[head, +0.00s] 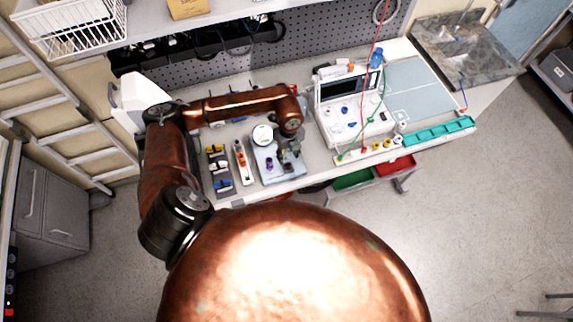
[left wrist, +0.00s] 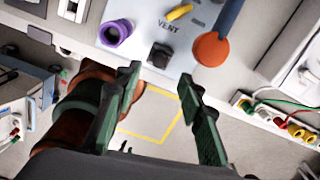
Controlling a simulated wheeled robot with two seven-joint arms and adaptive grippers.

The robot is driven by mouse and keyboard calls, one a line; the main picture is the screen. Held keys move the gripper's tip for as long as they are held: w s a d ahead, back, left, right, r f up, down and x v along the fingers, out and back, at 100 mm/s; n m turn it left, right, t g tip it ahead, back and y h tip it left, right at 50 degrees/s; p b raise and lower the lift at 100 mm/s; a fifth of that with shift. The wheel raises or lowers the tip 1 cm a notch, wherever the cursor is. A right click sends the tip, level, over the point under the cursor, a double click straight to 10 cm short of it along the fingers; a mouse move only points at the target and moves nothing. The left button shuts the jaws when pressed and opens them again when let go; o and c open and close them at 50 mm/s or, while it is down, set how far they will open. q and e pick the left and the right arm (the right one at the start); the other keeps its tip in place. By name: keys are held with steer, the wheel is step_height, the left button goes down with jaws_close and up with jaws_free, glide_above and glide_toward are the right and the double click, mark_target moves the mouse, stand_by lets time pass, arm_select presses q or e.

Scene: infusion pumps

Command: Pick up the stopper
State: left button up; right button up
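I cannot tell for certain which part is the stopper. A small black block (left wrist: 160,54) sits below the "VENT" label on a pale blue-grey device (left wrist: 140,12). The device also shows in the head view (head: 268,180). My left gripper (left wrist: 160,75) is open and empty, with its two green-black fingers apart and the black block just beyond and between the tips. In the head view my left gripper (head: 289,155) hangs over the right side of the device. An orange round end (left wrist: 211,49) on a blue shaft is right of the fingers. My right gripper is not in view.
A purple ring (left wrist: 115,33) and a yellow lever (left wrist: 178,12) are on the device. A white pump unit (head: 352,105) with a screen stands right of it. Red and green bins (head: 395,166) are below the table edge. Bare floor lies in front.

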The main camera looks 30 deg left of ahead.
mark_target(288, 164)
arm_select(q)
step_height(288, 164, down, 6)
steer(key=shift+s+f+p, duration=0.1)
steer(key=shift+p, duration=1.15)
steer(key=shift+f, duration=0.2)
steer(key=shift+c, duration=0.6)
jaws_close()
steer(key=shift+r, duration=0.1)
